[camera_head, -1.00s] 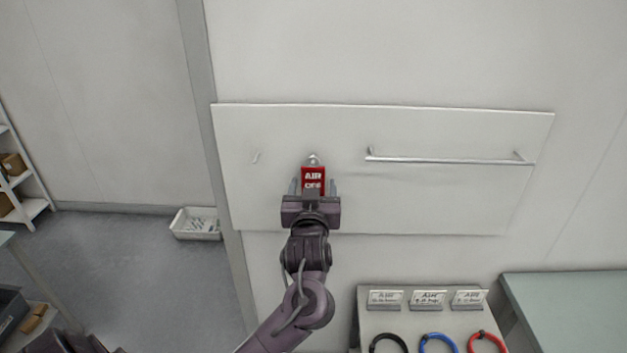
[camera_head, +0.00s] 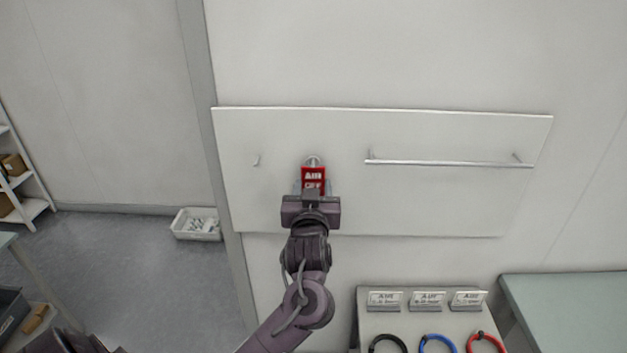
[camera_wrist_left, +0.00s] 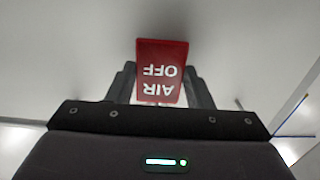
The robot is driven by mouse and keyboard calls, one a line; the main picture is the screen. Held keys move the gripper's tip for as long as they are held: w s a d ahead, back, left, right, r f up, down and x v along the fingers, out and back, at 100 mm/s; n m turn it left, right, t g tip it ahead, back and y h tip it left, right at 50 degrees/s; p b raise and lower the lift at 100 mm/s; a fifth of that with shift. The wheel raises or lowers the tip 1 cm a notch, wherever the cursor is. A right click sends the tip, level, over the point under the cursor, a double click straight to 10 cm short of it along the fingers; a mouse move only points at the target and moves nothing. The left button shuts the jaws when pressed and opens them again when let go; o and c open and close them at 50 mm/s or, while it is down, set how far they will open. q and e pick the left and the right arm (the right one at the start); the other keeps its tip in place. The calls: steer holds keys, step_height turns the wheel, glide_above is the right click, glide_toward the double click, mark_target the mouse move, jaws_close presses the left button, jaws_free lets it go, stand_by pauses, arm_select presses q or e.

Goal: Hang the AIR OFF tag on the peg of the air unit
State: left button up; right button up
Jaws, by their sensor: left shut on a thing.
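The red AIR OFF tag (camera_head: 313,176) is in front of the white wall board (camera_head: 450,205), with a small metallic piece at its top that looks like a ring or peg end. I cannot tell whether the tag still hangs on a peg there. My left gripper (camera_head: 313,187) is shut on the tag's sides from below. In the left wrist view the tag (camera_wrist_left: 161,62) sits between the two fingers with its letters upside down. No air unit can be made out. My right gripper is not in view.
A metal rail (camera_head: 450,163) runs along the board's right half. Below right, a stand (camera_head: 375,327) holds several small labels and black, blue and red rings. A green-topped table (camera_head: 570,300) is at the right. A white bin (camera_head: 197,224) sits on the floor at left.

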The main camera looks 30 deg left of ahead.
mark_target(313, 180)
arm_select(q)
steer(key=shift+r, duration=0.35)
steer(key=shift+s+d+p, duration=0.1)
steer(key=shift+p, duration=0.25)
steer(key=shift+s+d, duration=0.1)
steer(key=shift+p+v, duration=0.75)
steer(key=shift+v, duration=0.8)
steer(key=shift+p+v, duration=0.4)
steer(key=shift+v, duration=0.8)
